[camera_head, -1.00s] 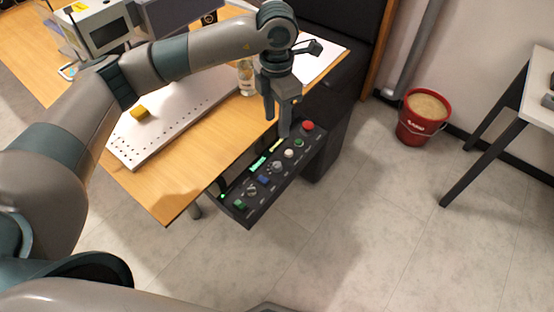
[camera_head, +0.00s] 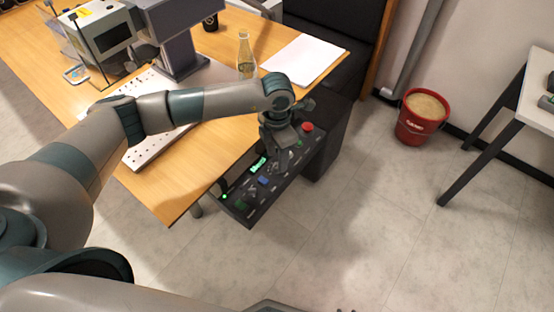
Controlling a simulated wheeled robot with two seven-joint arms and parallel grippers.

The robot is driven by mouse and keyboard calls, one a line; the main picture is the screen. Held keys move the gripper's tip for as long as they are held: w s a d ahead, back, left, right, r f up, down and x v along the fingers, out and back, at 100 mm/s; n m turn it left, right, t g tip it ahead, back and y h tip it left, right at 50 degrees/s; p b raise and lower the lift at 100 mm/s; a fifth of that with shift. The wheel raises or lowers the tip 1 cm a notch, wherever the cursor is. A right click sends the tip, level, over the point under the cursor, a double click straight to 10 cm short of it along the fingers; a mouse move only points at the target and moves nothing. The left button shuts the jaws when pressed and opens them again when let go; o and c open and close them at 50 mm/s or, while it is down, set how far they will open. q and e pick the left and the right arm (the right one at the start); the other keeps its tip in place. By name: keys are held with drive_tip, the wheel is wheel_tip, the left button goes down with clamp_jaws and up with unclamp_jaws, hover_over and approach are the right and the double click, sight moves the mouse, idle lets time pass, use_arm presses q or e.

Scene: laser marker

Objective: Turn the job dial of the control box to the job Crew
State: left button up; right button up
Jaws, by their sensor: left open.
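The control box (camera_head: 246,212) is a dark panel mounted at the front edge of the desk. It carries a red button (camera_head: 307,127), a blue button (camera_head: 263,181), a green lit display (camera_head: 259,165) and several small knobs and buttons. My left gripper (camera_head: 279,168) is open and points down over the middle of the panel. It covers part of the control row, including the spot where a grey knob showed. I cannot tell whether the fingers touch a knob. The lettering on the display is too small to read. My right gripper does not show.
The wooden desk (camera_head: 180,200) holds a perforated white plate (camera_head: 140,157), a grey machine (camera_head: 175,40), a glass bottle (camera_head: 246,60) and white paper (camera_head: 304,60). A red bucket (camera_head: 421,117) stands on the floor at right. The floor before the panel is clear.

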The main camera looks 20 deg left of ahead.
sight(277, 165)
use_arm(q)
wheel_tip(277, 165, down, 2)
drive_tip(key=shift+f, duration=0.6)
drive_tip(key=shift+c, duration=0.6)
drive_tip(key=c, duration=0.9)
